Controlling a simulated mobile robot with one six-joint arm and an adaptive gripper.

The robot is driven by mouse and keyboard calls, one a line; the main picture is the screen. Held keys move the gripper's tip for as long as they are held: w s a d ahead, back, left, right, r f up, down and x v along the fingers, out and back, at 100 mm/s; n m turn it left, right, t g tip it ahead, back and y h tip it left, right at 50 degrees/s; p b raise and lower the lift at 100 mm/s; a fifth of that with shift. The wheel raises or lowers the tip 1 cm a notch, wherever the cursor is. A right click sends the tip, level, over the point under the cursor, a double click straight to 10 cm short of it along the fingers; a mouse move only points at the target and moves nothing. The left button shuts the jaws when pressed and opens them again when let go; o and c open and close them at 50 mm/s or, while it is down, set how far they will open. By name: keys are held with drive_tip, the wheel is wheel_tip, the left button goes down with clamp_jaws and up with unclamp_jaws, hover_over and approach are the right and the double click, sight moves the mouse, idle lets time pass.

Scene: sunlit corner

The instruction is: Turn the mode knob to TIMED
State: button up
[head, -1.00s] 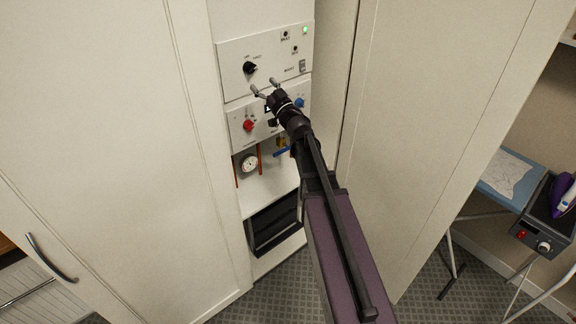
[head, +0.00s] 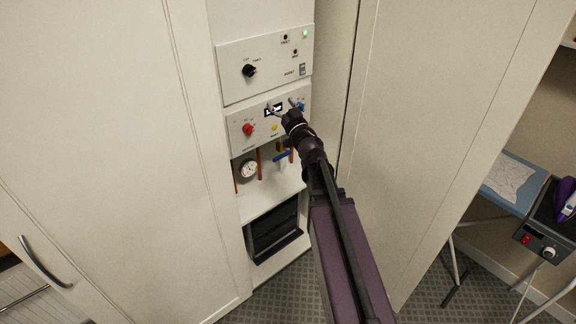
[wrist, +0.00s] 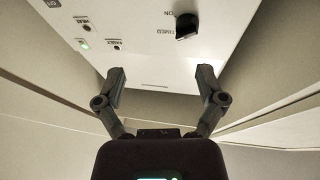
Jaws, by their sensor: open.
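The mode knob (head: 250,70) is a black knob on the left of the upper white control panel (head: 282,72). It also shows at the top of the wrist view (wrist: 186,26), beside printed labels, one reading TIMED. I cannot tell for sure which label its pointer faces. My gripper (head: 283,105) is open and empty, below and right of the knob in the head view, in front of the lower panel. In the wrist view, the spread fingers of my gripper (wrist: 163,84) are apart from the knob, which lies beyond the right finger.
Below are a gauge (head: 248,169), pipes and a blue valve handle (head: 282,157). Cabinet doors flank the panels closely. A green light (head: 305,33) is lit.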

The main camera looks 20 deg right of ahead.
drive_tip(key=shift+s+d+f+m+g+h+p, duration=1.1)
drive_tip(key=shift+f+m+g+h, duration=1.6)
drive_tip(key=shift+f+g+h, duration=1.1)
drive_tip(key=s+a+f+g+y, duration=0.1)
drive_tip(key=s+a+f+g, duration=0.2)
drive_tip(key=s+f+g, duration=0.3)
drive_tip(key=shift+s+a+f+n+p, duration=0.35)
drive_tip(key=shift+s+f, duration=0.65)
drive_tip(key=shift+f, duration=0.5)
drive_tip(key=shift+d, duration=0.1)
drive_tip(key=s+a+f+n+g+y, duration=0.1)
drive_tip(key=s+a+f+g, duration=0.1)
drive_tip(key=s+a+g, duration=0.2)
drive_tip(key=s+a+f+n+g+y, duration=0.2)
drive_tip(key=s+a+g, duration=0.1)
drive_tip(key=s, duration=0.7)
drive_tip(key=shift+a+f+g, duration=0.4)
drive_tip(key=shift+a, duration=0.5)
